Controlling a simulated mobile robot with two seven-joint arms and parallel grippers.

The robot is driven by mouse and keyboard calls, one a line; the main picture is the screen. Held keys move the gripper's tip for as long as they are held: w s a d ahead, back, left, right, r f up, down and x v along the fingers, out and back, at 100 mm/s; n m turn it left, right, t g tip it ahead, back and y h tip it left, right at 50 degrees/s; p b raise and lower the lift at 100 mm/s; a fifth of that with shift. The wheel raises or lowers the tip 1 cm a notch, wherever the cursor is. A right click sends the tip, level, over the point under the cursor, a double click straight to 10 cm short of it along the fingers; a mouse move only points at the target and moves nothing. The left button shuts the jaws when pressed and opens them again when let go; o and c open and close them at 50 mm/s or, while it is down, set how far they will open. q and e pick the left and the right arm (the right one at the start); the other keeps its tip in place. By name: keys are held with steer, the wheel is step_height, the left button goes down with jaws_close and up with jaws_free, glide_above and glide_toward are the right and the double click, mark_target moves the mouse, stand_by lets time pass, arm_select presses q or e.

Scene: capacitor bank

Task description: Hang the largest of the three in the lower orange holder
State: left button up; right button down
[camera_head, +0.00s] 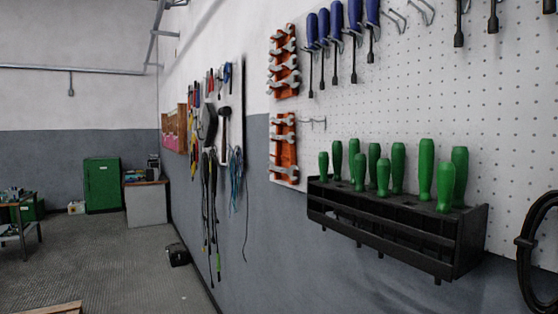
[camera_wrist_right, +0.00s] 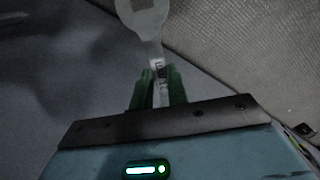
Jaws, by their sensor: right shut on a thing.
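My right gripper (camera_wrist_right: 158,90) shows in the right wrist view, its green fingers shut on a grey metal wrench (camera_wrist_right: 145,22). The wrench's wide head points away from the gripper and is cut off by the top edge; its narrow shank with dark markings runs between the fingers. The lower orange holder (camera_head: 289,152) is on the pegboard in the head view, with several wrenches in it. The wrench heads stick out to its left and right. Neither gripper shows in the head view, so the distance from wrench to holder cannot be told.
An upper orange holder (camera_head: 287,62) with several wrenches hangs above the lower one. A black rack (camera_head: 400,225) with green-handled tools juts from the wall to the right. Blue screwdrivers (camera_head: 336,22) hang above. The floor (camera_head: 110,255) at left is largely open.

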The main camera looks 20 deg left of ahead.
steer(key=s+f, duration=0.4)
steer(key=f, duration=1)
steer(key=shift+f, duration=0.4)
steer(key=shift+w, duration=0.1)
